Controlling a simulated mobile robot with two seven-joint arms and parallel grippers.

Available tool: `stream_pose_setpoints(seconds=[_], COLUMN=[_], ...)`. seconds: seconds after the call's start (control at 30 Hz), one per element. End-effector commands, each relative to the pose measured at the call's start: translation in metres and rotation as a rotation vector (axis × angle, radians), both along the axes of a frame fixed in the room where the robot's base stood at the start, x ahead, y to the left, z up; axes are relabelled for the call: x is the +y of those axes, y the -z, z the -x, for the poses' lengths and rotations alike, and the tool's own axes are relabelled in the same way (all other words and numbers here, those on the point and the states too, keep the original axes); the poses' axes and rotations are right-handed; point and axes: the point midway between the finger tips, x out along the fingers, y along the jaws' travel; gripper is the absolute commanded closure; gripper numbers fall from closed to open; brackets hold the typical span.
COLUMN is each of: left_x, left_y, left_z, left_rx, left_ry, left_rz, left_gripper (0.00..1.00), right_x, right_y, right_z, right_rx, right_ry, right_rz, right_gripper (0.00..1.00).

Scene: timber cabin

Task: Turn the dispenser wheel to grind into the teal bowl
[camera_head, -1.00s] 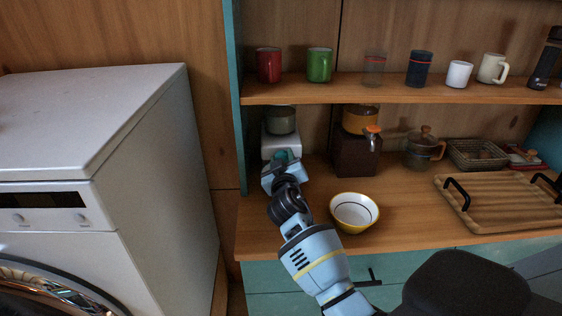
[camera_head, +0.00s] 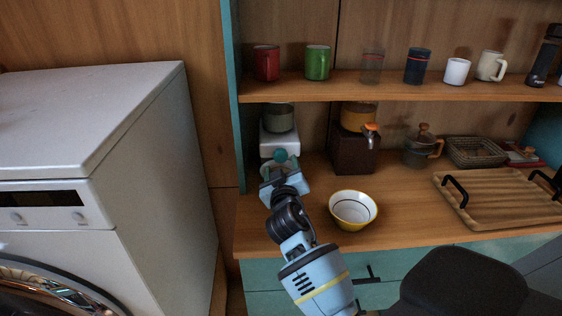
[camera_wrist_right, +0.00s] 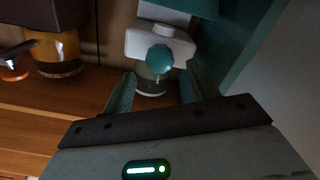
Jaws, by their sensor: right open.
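The white dispenser (camera_head: 279,141) with a grey-green hopper (camera_head: 279,118) stands at the counter's left end. Its round teal wheel (camera_head: 281,156) faces me and shows clearly in the right wrist view (camera_wrist_right: 159,58), where the scene appears upside down. My right gripper (camera_head: 281,173) is just in front of the wheel. Its two fingers (camera_wrist_right: 160,76) are apart, with the wheel ahead between their tips and nothing held. A teal shape (camera_wrist_right: 197,8) is cut off at the wrist view's top edge; I cannot tell if it is the bowl. My left gripper is out of view.
A yellow-and-white bowl (camera_head: 353,211) stands right of my arm. A brown dispenser (camera_head: 352,151) with an orange wheel (camera_head: 371,128) stands right of the white one. A wooden tray (camera_head: 497,199) lies further right. A shelf (camera_head: 400,93) with cups runs above; a teal panel (camera_head: 231,95) closes the left.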

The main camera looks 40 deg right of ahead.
Motion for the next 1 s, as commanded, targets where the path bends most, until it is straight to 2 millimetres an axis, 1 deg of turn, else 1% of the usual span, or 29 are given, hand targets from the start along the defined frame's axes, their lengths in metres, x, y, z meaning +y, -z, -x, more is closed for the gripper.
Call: stream_pose_setpoints(seconds=[0.03,0.1,0.3,1.0], left_x=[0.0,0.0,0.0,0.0], left_y=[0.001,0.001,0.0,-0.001], left_z=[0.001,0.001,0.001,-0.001], left_rx=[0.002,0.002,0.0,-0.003], left_ry=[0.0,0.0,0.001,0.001], left_rz=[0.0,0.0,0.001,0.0], left_gripper=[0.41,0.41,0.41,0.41], right_x=[0.004,0.008,0.013,0.013], right_y=[0.001,0.001,0.0,0.0], right_z=[0.006,0.013,0.021,0.022], right_rx=[0.001,0.001,0.0,0.0], right_ry=[0.0,0.0,0.001,0.001], right_rz=[-0.002,-0.001,0.0,0.0], right_gripper=[0.41,0.41,0.41,0.41])
